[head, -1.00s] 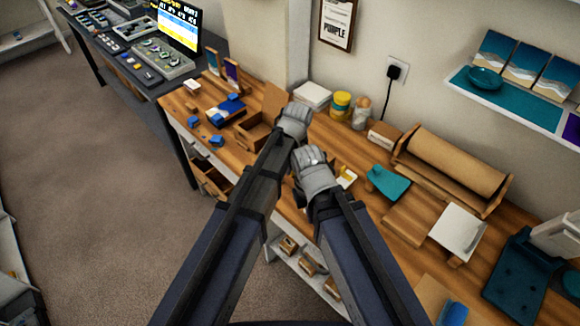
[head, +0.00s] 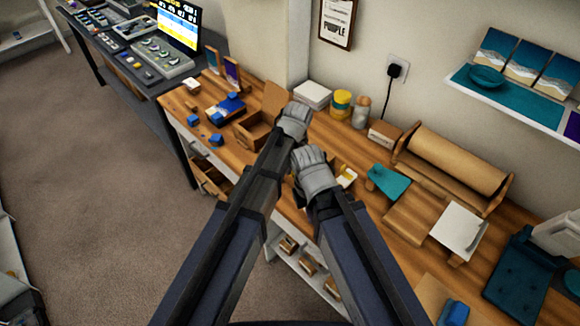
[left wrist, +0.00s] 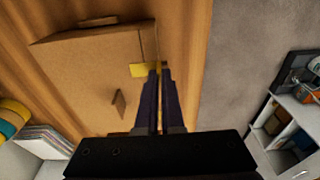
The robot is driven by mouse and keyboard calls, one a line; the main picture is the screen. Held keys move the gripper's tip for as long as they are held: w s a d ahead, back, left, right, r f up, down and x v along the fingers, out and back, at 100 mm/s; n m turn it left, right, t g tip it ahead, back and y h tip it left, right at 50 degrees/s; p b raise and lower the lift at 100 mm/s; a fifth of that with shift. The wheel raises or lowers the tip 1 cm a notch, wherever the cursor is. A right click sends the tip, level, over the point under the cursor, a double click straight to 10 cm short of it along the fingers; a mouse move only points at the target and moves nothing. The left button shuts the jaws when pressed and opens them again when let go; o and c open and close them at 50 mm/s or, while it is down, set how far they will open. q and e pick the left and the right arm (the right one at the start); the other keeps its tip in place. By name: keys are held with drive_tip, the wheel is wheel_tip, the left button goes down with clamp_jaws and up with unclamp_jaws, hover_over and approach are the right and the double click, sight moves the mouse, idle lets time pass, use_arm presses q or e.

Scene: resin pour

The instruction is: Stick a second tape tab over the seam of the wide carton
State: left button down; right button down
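In the left wrist view the wide carton (left wrist: 75,75) lies on the wooden bench, with a dark seam line near its right edge. A yellow tape tab (left wrist: 138,70) lies against its top beside my left fingertips. My left gripper (left wrist: 158,68) is nearly closed, with a thin yellow sliver, seemingly a tape tab, between its tips at the carton's edge. Whether the two yellow parts are one piece I cannot tell. In the head view my left gripper (head: 296,116) hides the contact.
An open carton (head: 254,130) stands left of my left gripper. A small yellow and white item (head: 346,177) lies right of my right gripper. A teal object (head: 388,181) and a brown paper roll (head: 455,160) are farther right. The bench's front edge runs below the arms.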

use_arm(q)
drive_tip(key=c, duration=1)
unclamp_jaws()
drive_tip(key=shift+r, duration=0.1)
wheel_tip(320, 180, up, 8)
drive_tip(key=p, duration=0.8)
